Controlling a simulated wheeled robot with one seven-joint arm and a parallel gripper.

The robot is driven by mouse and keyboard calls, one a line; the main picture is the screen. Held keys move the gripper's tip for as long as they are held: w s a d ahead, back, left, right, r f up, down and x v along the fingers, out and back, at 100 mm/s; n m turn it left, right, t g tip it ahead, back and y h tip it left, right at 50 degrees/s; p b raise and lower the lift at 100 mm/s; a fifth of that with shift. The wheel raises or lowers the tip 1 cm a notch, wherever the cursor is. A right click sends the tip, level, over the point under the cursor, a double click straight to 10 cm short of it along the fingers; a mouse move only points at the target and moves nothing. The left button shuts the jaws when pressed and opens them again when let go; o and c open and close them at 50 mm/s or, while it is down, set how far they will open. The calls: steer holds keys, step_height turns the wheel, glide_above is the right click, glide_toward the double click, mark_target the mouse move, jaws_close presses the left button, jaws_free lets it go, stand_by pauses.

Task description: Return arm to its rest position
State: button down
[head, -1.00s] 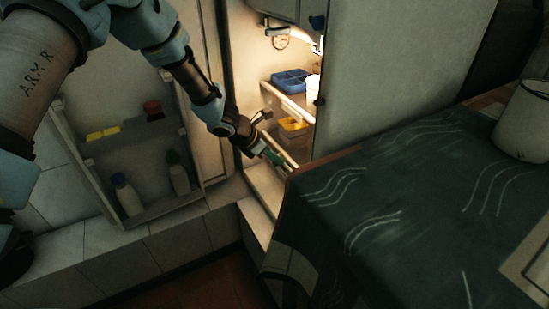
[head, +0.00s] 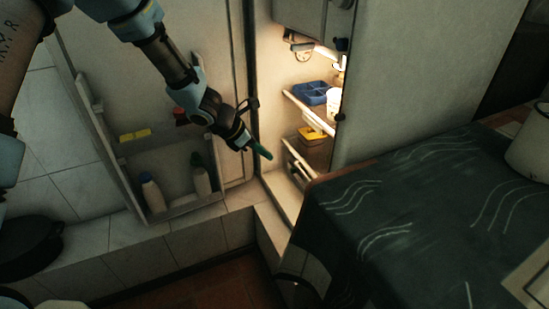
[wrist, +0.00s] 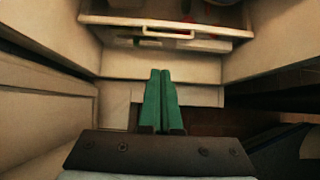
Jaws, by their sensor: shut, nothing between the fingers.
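My gripper (head: 262,153) hangs in front of the open, lit fridge (head: 340,120), near its left opening edge. Its green fingers are together and empty, as the wrist view (wrist: 161,80) also shows. My arm comes down to it from the upper left. In the wrist view the gripper points toward the lower part of the fridge, where a drawer with a pale handle (wrist: 168,35) shows at the top.
The open fridge door (head: 160,215) stands left with bottles on its shelf. A blue tray (head: 312,94) and a yellow-topped container (head: 312,133) sit inside the fridge. A cloth-covered table (head: 400,200) bearing a white pot (head: 532,140) fills the right. A dark round pan (head: 28,245) lies lower left.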

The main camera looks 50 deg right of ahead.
steer(key=shift+w+a+r, duration=0.1)
steer(key=shift+a+r, duration=0.15)
steer(key=shift+r, duration=0.1)
steer(key=w+a+r+m+t+y, duration=0.1)
steer(key=w+a+r+m, duration=0.1)
steer(key=w+a, duration=0.35)
steer(key=w+a+r+m+t+y, duration=0.1)
steer(key=w+a+r+m, duration=0.15)
steer(key=a, duration=0.65)
steer(key=w+a+r+m+t+y, duration=0.1)
steer(key=w+a+r+m, duration=0.2)
steer(key=a, duration=0.5)
steer(key=s+a+r+m+t+y, duration=0.1)
steer(key=a+r+m, duration=0.1)
steer(key=a, duration=0.8)
steer(key=s+a+r+m+y, duration=0.2)
steer(key=a+m, duration=0.1)
steer(key=a, duration=0.6)
steer(key=s+a+r+m+t+y, duration=0.1)
steer(key=a+r+m, duration=0.1)
steer(key=a, duration=0.8)
step_height(320, 180, up, 20)
steer(key=p, duration=2)
steer(key=shift+w+d+f, duration=0.15)
steer(key=shift+w+d, duration=0.05)
steer(key=shift+d, duration=0.05)
